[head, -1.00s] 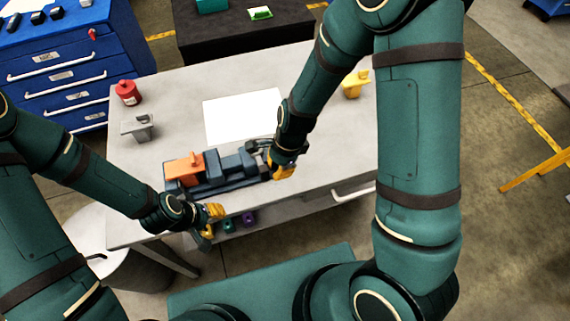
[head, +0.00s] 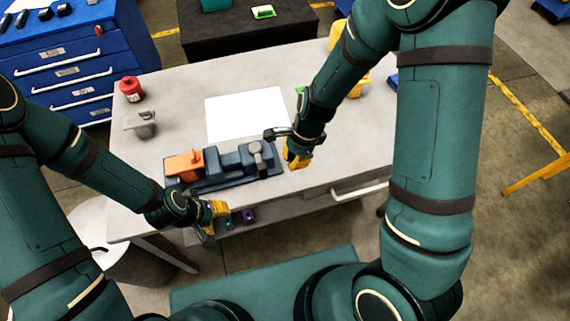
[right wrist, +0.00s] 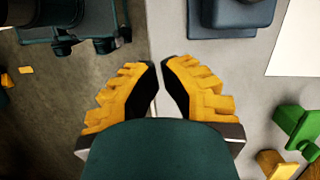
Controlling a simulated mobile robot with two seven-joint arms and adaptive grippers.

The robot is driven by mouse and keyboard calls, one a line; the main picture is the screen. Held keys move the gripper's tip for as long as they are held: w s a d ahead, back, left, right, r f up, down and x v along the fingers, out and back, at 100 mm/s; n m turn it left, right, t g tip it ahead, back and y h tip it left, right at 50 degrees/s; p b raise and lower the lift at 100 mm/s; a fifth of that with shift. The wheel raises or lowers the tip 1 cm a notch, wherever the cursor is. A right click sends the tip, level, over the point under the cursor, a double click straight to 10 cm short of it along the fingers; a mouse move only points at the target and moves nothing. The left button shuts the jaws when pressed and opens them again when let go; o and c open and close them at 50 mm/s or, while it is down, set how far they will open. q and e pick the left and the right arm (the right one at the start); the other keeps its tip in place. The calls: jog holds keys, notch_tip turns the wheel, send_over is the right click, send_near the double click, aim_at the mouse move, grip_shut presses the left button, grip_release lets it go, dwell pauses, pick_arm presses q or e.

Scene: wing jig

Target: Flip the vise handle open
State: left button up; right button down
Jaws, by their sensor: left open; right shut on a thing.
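The dark blue vise (head: 228,162) lies near the table's front edge, with an orange block (head: 183,164) at its left end. A grey, upright-looking handle (head: 256,150) shows at its right end. My right gripper (head: 297,160) is to the right of the vise, apart from the handle. In the right wrist view its yellow fingers (right wrist: 160,70) are nearly together and I see no object between them; part of the vise (right wrist: 238,12) shows beyond. My left gripper (head: 213,222) is open by the front edge, below the vise, its fingers partly hidden.
A white sheet (head: 246,113) lies behind the vise. A red can (head: 131,89) and a grey part (head: 141,125) stand at the table's left. A yellow item (right wrist: 276,163) and a green one (right wrist: 299,124) are on the right. The table's front right is clear.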

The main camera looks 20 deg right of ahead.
jog(key=p+v, duration=0.1)
jog(key=v, duration=0.7)
jog(key=shift+a+r, duration=0.15)
jog(key=shift+a, duration=0.1)
